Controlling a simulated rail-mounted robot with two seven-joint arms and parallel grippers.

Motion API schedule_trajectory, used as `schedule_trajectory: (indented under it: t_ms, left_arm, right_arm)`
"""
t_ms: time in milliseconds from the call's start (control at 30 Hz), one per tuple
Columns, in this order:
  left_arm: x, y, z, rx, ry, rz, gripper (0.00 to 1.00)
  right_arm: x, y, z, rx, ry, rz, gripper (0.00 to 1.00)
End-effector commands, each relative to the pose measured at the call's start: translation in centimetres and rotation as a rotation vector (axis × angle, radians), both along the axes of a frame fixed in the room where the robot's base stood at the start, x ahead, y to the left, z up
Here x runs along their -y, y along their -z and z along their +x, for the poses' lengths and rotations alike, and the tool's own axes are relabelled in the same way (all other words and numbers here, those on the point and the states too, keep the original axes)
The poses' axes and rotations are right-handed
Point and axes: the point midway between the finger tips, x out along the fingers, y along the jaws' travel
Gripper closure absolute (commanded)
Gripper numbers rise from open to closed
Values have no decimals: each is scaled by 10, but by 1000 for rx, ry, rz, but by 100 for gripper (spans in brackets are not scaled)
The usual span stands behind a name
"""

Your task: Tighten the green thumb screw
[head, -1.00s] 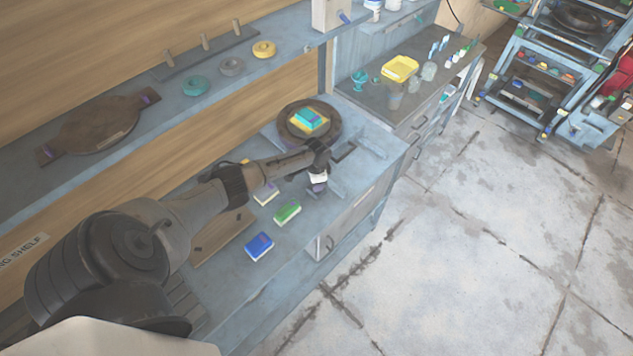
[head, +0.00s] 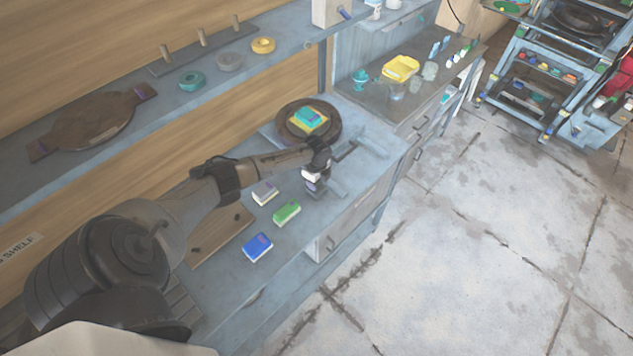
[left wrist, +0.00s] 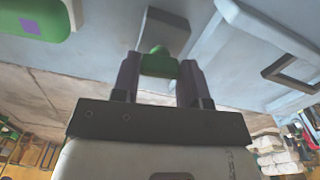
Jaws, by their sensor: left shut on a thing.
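The green thumb screw (left wrist: 158,65) shows in the left wrist view between the two fingers of my left gripper (left wrist: 160,72). The fingers are shut on it, one on each side, and its rounded top sticks up between them. In the head view my left gripper (head: 312,187) is low over the front edge of the bench, to the right of a green-topped block. The screw itself is hidden there by the gripper. My right gripper is in neither view.
Green (head: 287,212), blue (head: 257,246) and grey-purple (head: 265,193) blocks lie on the bench left of the gripper. A round dark plate (head: 330,116) carrying a teal and yellow stack stands behind it. A grey bar fixture (head: 371,147) lies to its right.

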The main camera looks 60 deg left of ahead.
Motion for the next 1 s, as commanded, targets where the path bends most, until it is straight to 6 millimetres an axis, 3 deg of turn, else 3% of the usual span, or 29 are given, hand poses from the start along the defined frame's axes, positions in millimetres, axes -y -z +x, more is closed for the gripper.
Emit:
schedule_trajectory:
  t_ms: [333, 900, 933, 1000]
  left_arm:
    - [0, -1, 1, 1, 134, -1, 83]
    - [0, -1, 1, 1, 163, 0, 83]
    - [0, -1, 1, 1, 163, 0, 59]
    - [0, -1, 1, 1, 162, 0, 52]
  right_arm:
    - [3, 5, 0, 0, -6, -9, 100]
    - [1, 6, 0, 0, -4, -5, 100]
    - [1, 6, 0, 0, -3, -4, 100]
    - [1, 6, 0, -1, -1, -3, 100]
